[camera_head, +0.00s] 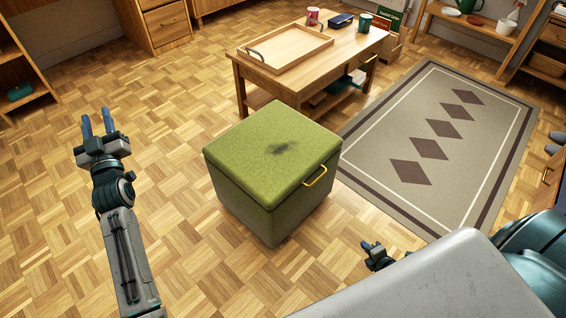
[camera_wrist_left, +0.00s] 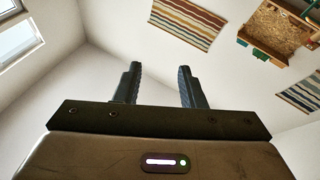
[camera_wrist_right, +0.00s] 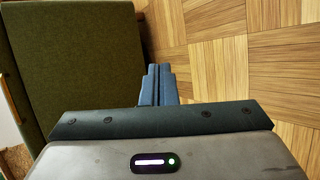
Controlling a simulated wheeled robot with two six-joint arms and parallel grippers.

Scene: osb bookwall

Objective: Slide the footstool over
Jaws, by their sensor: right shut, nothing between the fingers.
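The footstool (camera_head: 270,165) is a green cube with a fabric lid, a dark stain on top and a yellow handle on its right side. It stands on the parquet floor in the middle of the head view. My left gripper (camera_head: 97,124) is open and empty, up and well to the left of the footstool. My right gripper (camera_head: 370,246) is low, to the right of the footstool, with its fingers shut and empty. In the right wrist view the closed fingers (camera_wrist_right: 157,84) are beside the footstool's green side (camera_wrist_right: 75,65); I cannot tell whether they touch it.
A low wooden table (camera_head: 300,62) with a tray (camera_head: 289,47), mugs and a dark box stands behind the footstool. A grey rug (camera_head: 400,140) with brown diamonds lies to the right. The floor left of the footstool is clear. Shelves line the edges.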

